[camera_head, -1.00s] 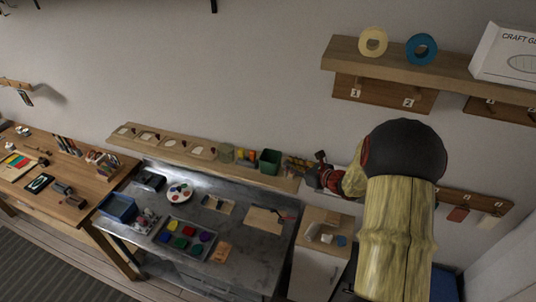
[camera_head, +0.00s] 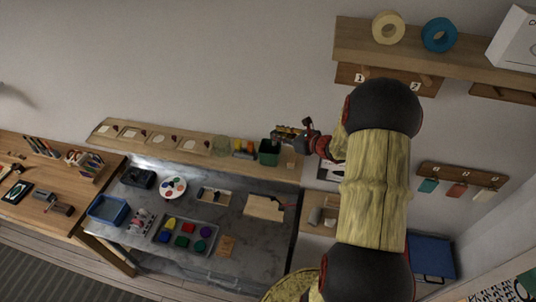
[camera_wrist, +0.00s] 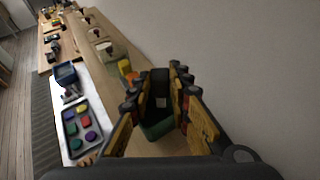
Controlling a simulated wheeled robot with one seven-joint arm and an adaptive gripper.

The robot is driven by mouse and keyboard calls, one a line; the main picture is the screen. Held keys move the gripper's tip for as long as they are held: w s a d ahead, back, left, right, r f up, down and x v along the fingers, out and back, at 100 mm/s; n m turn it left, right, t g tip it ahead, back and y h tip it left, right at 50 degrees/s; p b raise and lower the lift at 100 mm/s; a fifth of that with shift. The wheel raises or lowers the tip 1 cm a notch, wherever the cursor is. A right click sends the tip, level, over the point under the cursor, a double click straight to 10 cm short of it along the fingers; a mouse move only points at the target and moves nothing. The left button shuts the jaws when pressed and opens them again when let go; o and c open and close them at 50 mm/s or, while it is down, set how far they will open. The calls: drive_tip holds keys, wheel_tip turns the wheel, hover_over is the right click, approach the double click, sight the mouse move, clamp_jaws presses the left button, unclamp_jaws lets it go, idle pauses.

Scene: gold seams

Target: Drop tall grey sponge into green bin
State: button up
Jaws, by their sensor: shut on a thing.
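My gripper (camera_head: 290,136) reaches left along the wooden wall ledge and is over or just behind the green bin (camera_head: 269,152). In the wrist view my gripper (camera_wrist: 168,88) is shut on a tall dark grey block, the sponge (camera_wrist: 159,82), held between the fingertips. The green bin (camera_wrist: 156,130) shows in the wrist view below the sponge, partly hidden by the fingers. In the head view the sponge is too small and covered to make out clearly. I cannot tell whether the sponge's lower end is inside the bin's rim.
Yellow and orange blocks (camera_head: 243,149) and a pale green jar (camera_head: 221,145) stand left of the bin on the ledge (camera_head: 138,133). The grey worktable (camera_head: 180,262) below holds a tray of coloured pieces (camera_head: 162,243). A shelf with tape rolls (camera_head: 388,28) is above right.

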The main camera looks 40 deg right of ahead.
drive_tip(key=shift+w+f+b, duration=0.1)
drive_tip(key=shift+f+b, duration=0.6)
drive_tip(key=shift+f, duration=1.35)
drive_tip(key=o, duration=0.8)
drive_tip(key=v, duration=1.2)
